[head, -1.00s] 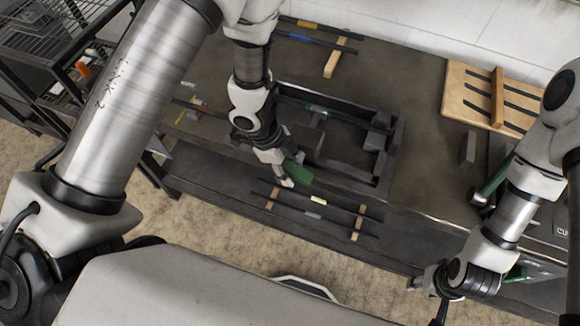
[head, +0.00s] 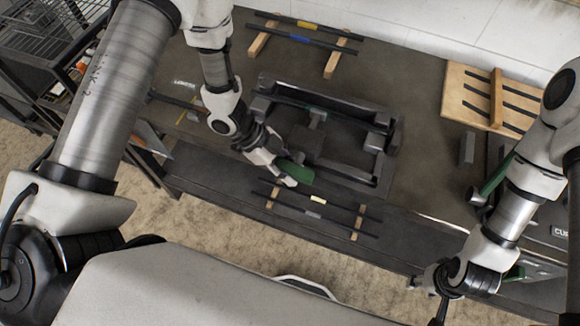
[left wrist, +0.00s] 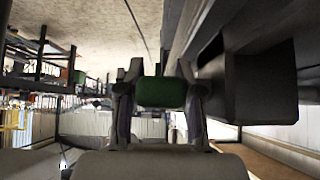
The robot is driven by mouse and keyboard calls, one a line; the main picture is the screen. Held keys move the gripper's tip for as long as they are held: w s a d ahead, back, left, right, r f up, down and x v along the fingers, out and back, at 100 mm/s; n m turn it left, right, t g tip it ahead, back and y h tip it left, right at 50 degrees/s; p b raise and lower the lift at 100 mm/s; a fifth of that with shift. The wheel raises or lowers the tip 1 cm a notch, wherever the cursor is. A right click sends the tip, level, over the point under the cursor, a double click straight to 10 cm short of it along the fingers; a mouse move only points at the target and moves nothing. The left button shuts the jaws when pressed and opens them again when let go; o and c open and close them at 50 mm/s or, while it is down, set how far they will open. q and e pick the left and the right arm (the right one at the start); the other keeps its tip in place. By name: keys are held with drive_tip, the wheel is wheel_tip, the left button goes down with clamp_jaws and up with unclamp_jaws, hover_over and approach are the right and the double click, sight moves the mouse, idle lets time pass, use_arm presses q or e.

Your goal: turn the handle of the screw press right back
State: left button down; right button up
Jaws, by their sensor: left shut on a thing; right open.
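The screw press (head: 388,160) is a dark metal frame lying on the bench, with grey blocks inside. Its green handle (head: 298,173) is at the near edge of the frame. My left gripper (head: 284,176) comes in from the upper left and is shut on the handle. In the left wrist view the green handle (left wrist: 162,92) sits between the two fingers, with the dark frame (left wrist: 250,85) close on the right. My right gripper (head: 436,302) is low at the right, well apart from the press, open, and its fingers show poorly.
Two dark rods on wooden blocks (head: 333,62) lie behind the press, and another pair (head: 358,220) lies in front. A grey upright block (head: 467,148) stands right of the press. Dark shelving (head: 40,50) is at the left.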

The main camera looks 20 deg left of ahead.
use_arm(q)
drive_tip(key=shift+f+h+b, duration=0.25)
drive_tip(key=shift+h+b, duration=0.15)
drive_tip(key=shift+h, duration=0.6)
drive_tip(key=shift+d+h, duration=0.1)
drive_tip(key=shift+h, duration=0.4)
drive_tip(key=shift+r+b, duration=0.1)
drive_tip(key=shift+b, duration=0.2)
drive_tip(key=c, duration=1)
unclamp_jaws()
drive_tip(key=shift+c, duration=0.2)
drive_tip(key=shift+r, duration=0.1)
drive_tip(key=v, duration=1.1)
drive_tip(key=shift+a, duration=0.45)
drive_tip(key=shift+w+r, duration=0.1)
